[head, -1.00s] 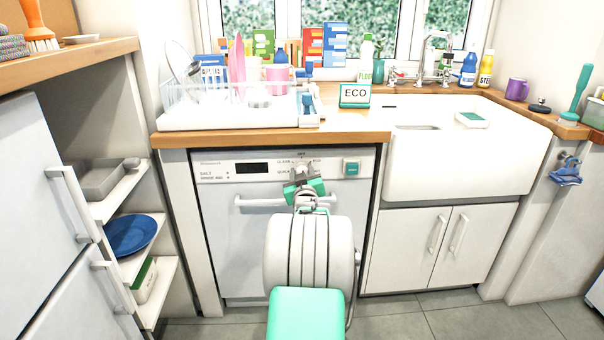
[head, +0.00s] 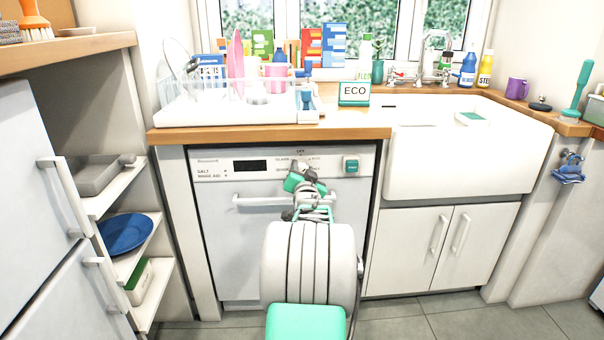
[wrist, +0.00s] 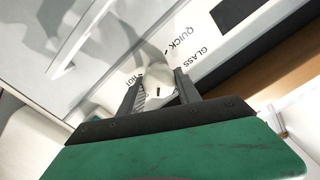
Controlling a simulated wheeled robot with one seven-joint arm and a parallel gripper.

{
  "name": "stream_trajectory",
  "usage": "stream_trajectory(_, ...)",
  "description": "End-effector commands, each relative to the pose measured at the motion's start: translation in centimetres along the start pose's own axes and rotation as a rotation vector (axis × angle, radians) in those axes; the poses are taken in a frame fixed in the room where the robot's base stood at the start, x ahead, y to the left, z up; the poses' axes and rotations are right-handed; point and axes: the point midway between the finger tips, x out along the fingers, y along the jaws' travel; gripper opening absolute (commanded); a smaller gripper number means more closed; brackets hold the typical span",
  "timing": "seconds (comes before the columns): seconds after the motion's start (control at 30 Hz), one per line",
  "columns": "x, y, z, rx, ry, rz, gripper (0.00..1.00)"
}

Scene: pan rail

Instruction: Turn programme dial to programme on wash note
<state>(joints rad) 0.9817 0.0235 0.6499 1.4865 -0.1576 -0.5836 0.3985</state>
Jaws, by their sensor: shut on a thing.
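The wash note (head: 355,92) is a small white sign with a green border on the counter, reading ECO. The programme dial (wrist: 157,76) is a pale knob on the dishwasher's front panel. In the wrist view it sits between the two dark fingers of my gripper (wrist: 158,92), which is shut on it. A short dark mark shows on the knob. Labels QUICK, GLASS and HOT show around it. In the head view my gripper (head: 303,172) covers most of the dial, and the small labels there are hard to read. Which programme the dial points to I cannot tell.
The dishwasher (head: 225,235) is closed, with a handle bar (head: 258,202) just below the panel. A green button (head: 351,166) is right of the dial. The counter edge (head: 230,136) overhangs above. A dish rack (head: 190,112) stands on top. Open shelves are at left.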

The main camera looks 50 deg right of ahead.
Motion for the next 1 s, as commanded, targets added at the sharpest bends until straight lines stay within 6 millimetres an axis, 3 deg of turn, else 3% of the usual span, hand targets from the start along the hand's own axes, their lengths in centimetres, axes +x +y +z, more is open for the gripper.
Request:
stream_trajectory(0.4, -0.01, 0.08, 0.09, 0.215, -0.001, -0.001, 0.0)
stream_trajectory(0.97, 0.0, 0.07, 0.07, 0.249, -0.002, -0.001, 0.0)
stream_trajectory(1.0, 0.0, 0.07, 0.07, 0.248, -0.002, -0.001, 0.41)
